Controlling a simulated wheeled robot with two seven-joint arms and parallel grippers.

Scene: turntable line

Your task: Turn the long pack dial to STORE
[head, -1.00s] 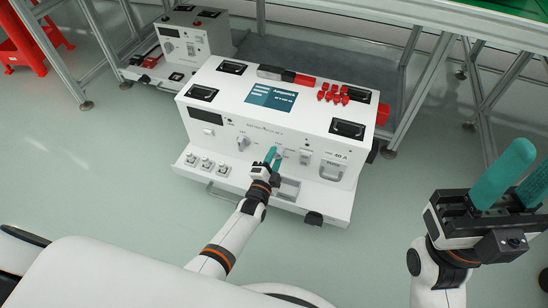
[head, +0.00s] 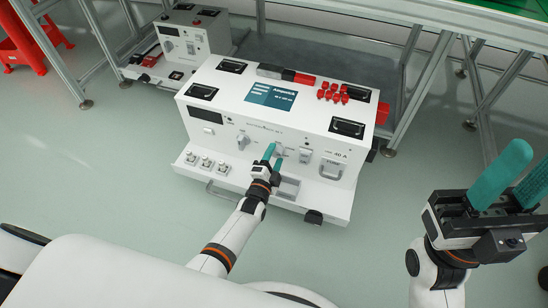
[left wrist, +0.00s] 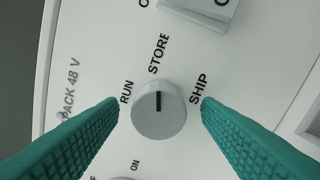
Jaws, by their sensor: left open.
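The dial (left wrist: 159,109) is a round grey-white knob with a dark pointer line, on a white panel marked RUN, STORE and SHIP. In the left wrist view the pointer line points straight up toward the STORE label (left wrist: 158,53). The partly hidden label beside it reads "ACK 48 V". My left gripper (left wrist: 160,108) is open, with one teal finger on each side of the knob and gaps to it. In the head view my left gripper (head: 274,156) is at the front of the white cabinet (head: 225,92) and partly hides the dial. My right gripper (head: 530,163) is open and empty at the right.
Other knobs and switches, including a left-hand knob (head: 243,142), sit on the cabinet front. A ledge with a handle (head: 222,196) juts out below. A smaller unit (head: 188,40) stands behind at left. A metal frame (head: 405,85) stands behind; the floor in front is clear.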

